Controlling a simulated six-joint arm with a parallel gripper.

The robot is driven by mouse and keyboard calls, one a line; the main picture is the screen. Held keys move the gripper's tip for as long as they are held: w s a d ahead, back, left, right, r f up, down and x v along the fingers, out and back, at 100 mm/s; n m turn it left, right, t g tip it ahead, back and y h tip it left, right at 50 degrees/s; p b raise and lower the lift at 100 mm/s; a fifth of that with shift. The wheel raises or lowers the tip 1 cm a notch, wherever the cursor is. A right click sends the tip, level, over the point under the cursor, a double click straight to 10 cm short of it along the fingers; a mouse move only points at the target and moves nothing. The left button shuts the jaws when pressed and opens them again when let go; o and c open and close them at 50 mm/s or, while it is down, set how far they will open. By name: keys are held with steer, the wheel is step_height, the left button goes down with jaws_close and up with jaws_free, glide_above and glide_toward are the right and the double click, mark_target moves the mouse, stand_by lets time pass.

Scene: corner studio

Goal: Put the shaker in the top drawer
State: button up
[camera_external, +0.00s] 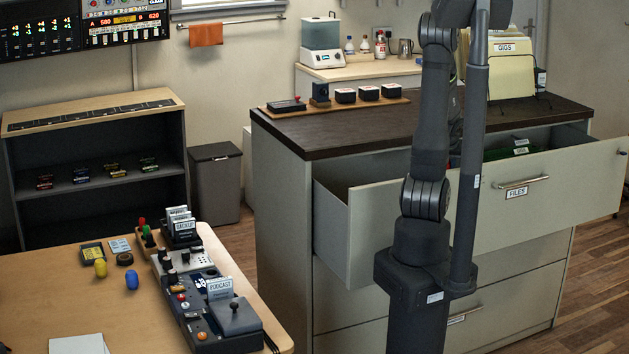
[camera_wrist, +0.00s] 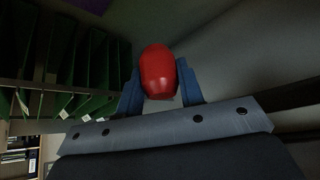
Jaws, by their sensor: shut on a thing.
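The red egg-shaped shaker (camera_wrist: 157,65) shows in the wrist view between the two blue fingers of my gripper (camera_wrist: 159,88), which is shut on it. The top drawer (camera_external: 562,180) stands pulled out in the external view, with a "FILES" label on its front. In the wrist view, green hanging files (camera_wrist: 88,60) line the left side and a plain grey surface lies to the right of the shaker. My arm hides the gripper and the shaker in the external view. I cannot tell whether the shaker touches the drawer floor.
The dark cabinet top (camera_external: 375,128) carries small boxes on a wooden strip (camera_external: 338,103) and a file rack (camera_external: 512,68). The drawer's left part looks empty.

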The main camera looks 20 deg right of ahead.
steer(key=w+a+f+n+y, duration=0.1)
steer(key=w+a+f+n, duration=0.1)
steer(key=f, duration=0.3)
steer(key=w+a+f+n+y, duration=0.1)
steer(key=w+a+f+n, duration=0.1)
steer(key=f, duration=0.2)
steer(key=w+a+f+n+t+y, duration=0.1)
steer(key=w+a+f, duration=0.2)
steer(key=f, duration=0.2)
steer(key=shift+w+f+n, duration=0.1)
steer(key=shift+f+n, duration=0.25)
steer(key=shift+n, duration=0.05)
steer(key=shift+a+f, duration=0.2)
steer(key=shift+f, duration=0.3)
steer(key=s+d, duration=0.1)
steer(key=d, duration=1)
steer(key=s+d, duration=0.1)
steer(key=d, duration=0.5)
steer(key=shift+s+d, duration=0.2)
steer(key=shift+s, duration=0.15)
steer(key=shift+d+f, duration=0.2)
steer(key=shift+f, duration=1.55)
steer(key=shift+f, duration=0.1)
steer(key=o, duration=0.5)
steer(key=shift+f, duration=0.1)
steer(key=o, duration=0.5)
